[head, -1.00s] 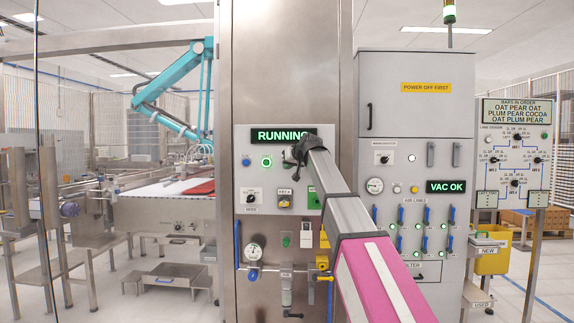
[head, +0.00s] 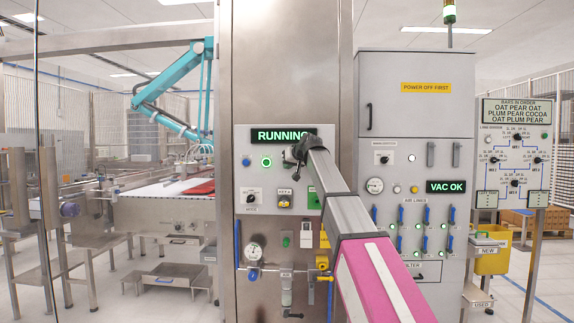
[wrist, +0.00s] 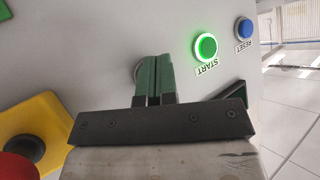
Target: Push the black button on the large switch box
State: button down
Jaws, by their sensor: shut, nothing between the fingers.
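My gripper (wrist: 152,80) is shut and empty, its green fingers together in front of the grey panel. In the head view my gripper (head: 292,156) is at the panel, just below the RUNNING sign. In the wrist view a yellow box (wrist: 48,115) lies at the lower left, to the left of my fingers and apart from them. I cannot tell whether this is the large switch box. A round part behind my fingers is mostly hidden.
The lit green START button (wrist: 204,47) and blue RESET button (wrist: 243,28) lie right of my fingers in the wrist view. My arm hides part of the panel.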

jog(key=shift+w, duration=0.35)
dwell(0.6)
jog(key=shift+s, duration=0.75)
jog(key=shift+s, duration=0.1)
jog(key=s, duration=0.4)
jog(key=shift+s+a, duration=0.1)
jog(key=shift+s, duration=0.3)
dwell(0.7)
